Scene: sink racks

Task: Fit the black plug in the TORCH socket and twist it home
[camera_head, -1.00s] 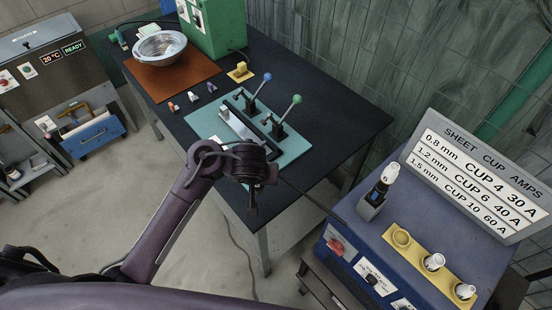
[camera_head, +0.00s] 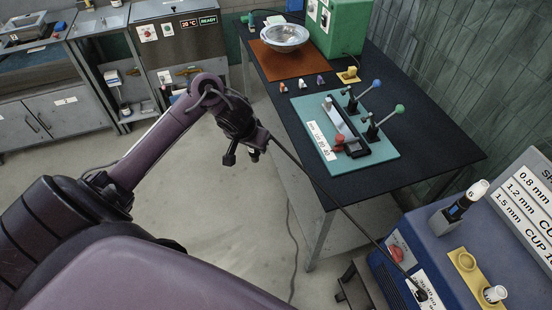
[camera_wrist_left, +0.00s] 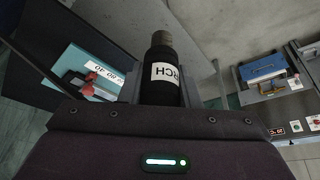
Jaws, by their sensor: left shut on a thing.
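My left gripper (camera_head: 243,148) is shut on the black plug, out over the floor to the left of the bench's near edge in the head view. In the left wrist view the plug (camera_wrist_left: 162,85) is a black cylinder with a grey-brown metal end. Its white label shows upside-down letters ending in "RCH". A dark cable runs from the gripper down to the right, towards the front of the blue unit (camera_head: 432,232). I cannot make out a socket marked TORCH. My right gripper is not in view.
The dark bench (camera_head: 440,150) carries a teal plate (camera_head: 375,160) with a lever clamp, a metal bowl (camera_head: 284,38) and a green box (camera_head: 343,28). White cups stand on the blue unit. Grey cabinets (camera_head: 60,110) stand at the back left, with clear floor before them.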

